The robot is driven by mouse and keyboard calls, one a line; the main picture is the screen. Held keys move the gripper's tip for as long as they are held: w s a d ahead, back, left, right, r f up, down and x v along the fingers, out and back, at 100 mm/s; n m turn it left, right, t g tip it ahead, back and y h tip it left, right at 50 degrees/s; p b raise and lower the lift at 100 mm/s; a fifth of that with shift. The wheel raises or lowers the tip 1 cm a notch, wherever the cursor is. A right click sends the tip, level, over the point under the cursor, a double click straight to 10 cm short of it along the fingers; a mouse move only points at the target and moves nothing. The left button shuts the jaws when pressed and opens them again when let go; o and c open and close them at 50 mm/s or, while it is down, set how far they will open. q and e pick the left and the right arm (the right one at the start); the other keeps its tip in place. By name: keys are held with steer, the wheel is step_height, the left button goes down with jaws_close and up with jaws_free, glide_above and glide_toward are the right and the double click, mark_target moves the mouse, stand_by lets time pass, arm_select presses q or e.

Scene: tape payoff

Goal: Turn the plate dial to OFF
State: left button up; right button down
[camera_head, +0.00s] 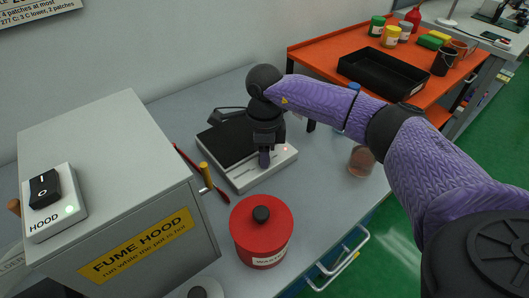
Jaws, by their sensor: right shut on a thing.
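The hot plate is a white unit (247,180) with a black top (226,146), on the grey bench in the middle of the head view. A small red light (285,149) glows on its front strip. My right gripper (264,163) reaches down over this strip from above and is shut on the plate dial. The dial itself is hidden by the fingers, so its setting and markings cannot be read. My left gripper is not in view.
A grey fume hood box (105,165) with a switch (45,190) stands left. A glass jar (361,160) stands right. An orange cart (320,58) is behind.

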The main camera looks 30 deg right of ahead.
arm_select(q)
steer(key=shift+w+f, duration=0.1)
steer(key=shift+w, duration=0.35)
arm_select(e)
steer(key=shift+r+n, duration=0.1)
steer(key=shift+n, duration=0.5)
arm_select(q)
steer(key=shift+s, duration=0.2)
arm_select(e)
steer(key=c, duration=0.7)
jaws_free()
steer(key=shift+c, duration=0.2)
steer(key=o, duration=0.4)
steer(key=shift+c, duration=0.2)
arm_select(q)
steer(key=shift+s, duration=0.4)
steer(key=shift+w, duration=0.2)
